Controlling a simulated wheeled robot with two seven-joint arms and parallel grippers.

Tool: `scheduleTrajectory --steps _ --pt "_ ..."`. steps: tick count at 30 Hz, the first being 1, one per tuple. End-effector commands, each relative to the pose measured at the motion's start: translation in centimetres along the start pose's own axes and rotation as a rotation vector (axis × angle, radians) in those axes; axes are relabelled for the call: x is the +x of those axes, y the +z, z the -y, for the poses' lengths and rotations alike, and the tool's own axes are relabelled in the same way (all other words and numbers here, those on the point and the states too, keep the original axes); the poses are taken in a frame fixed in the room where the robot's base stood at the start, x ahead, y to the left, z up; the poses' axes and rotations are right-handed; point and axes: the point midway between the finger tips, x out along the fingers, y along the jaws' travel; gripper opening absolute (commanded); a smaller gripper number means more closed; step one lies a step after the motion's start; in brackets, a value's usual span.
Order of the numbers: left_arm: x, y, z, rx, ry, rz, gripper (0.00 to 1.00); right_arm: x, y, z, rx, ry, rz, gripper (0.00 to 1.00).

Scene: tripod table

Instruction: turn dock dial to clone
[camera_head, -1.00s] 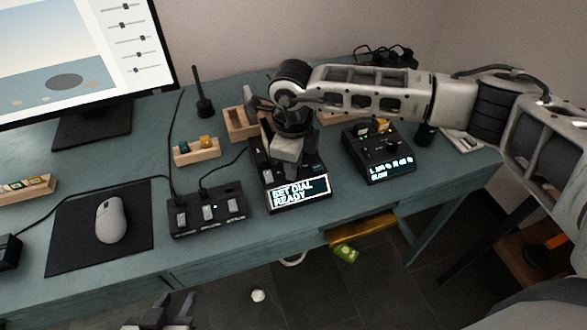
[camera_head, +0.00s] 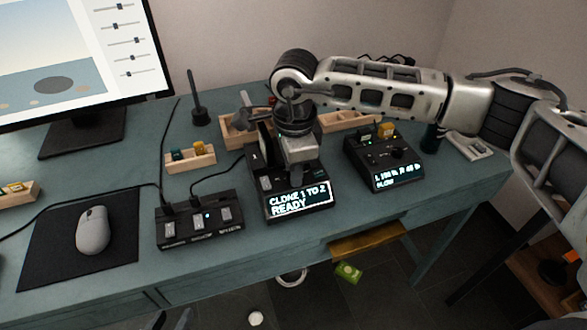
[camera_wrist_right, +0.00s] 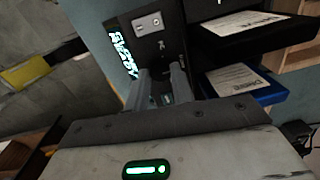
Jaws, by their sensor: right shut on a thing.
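The dock (camera_head: 318,178) is a black box on the desk. Its lit screen (camera_head: 299,198) reads "CLONE 1 TO 2 READY". My right gripper (camera_head: 297,175) reaches down onto the dock's top from above. In the right wrist view, my right gripper's fingers (camera_wrist_right: 163,88) are close together on the dial, which they mostly hide. The dock's face (camera_wrist_right: 145,45) with a silver switch lies just beyond them. A black drive (camera_wrist_right: 243,25) and a blue drive (camera_wrist_right: 245,85), both with white labels, stand in the dock beside the fingers. Only tips of my left gripper (camera_head: 172,321) show at the bottom edge.
A switch box (camera_head: 198,222) stands left of the dock, and a second black box with a screen (camera_head: 383,160) stands right. Wooden trays (camera_head: 190,158) lie behind. A mouse (camera_head: 93,230) rests on a dark mat. An open drawer (camera_head: 367,243) juts out below the desk.

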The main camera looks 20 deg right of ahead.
Motion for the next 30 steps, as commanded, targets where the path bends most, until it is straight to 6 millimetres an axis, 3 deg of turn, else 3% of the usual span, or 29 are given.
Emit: scheduleTrajectory --steps 11,12,14,15,24,30 --pt "-0.1 -0.3 0.0 -0.001 0.000 -0.007 0.36 -0.2 0.0 0.1 -0.003 -0.004 0.002 0.01" --pt "-0.1 -0.3 0.0 -0.001 0.000 -0.007 0.36 -0.2 0.0 0.1 -0.003 -0.004 0.002 0.27" --pt "-0.1 -0.3 0.0 0.000 -0.001 -0.007 0.36 -0.2 0.0 0.1 -0.003 -0.004 0.002 0.43" --pt "-0.1 -0.3 0.0 0.000 -0.001 -0.008 0.36 -0.2 0.0 0.1 -0.003 -0.003 0.002 0.46" --pt "0.1 -0.3 0.1 0.002 -0.002 -0.009 0.36 -0.3 0.0 0.1 -0.003 -0.002 0.001 0.46" --pt "0.2 -0.2 0.1 0.002 -0.002 -0.008 0.36 -2.9 0.0 0.1 -0.003 -0.006 0.003 0.46"
